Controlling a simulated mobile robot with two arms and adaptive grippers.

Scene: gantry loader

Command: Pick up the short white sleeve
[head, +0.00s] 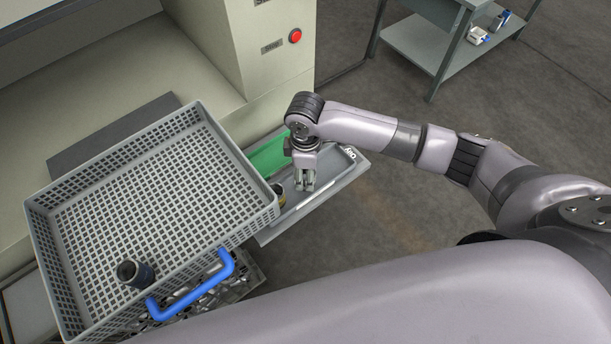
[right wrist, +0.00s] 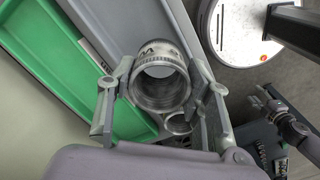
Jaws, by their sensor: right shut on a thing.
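My right gripper (head: 305,184) points down over the grey tray (head: 345,168) beside the machine. In the right wrist view, its fingers (right wrist: 160,82) are shut on a short, pale silvery sleeve (right wrist: 160,94) with dark lettering on its side. I look into the sleeve's round open end. In the head view I cannot make this sleeve out clearly between the fingers. Whether it touches the tray floor is not clear. My left gripper is not in view.
A dark sleeve (head: 280,194) stands in the tray close to my right gripper. A green tray (head: 268,156) lies beside it. A grey mesh crate (head: 240,160) holds a dark cylinder (head: 128,271). A shelf unit (head: 425,45) stands at the back right.

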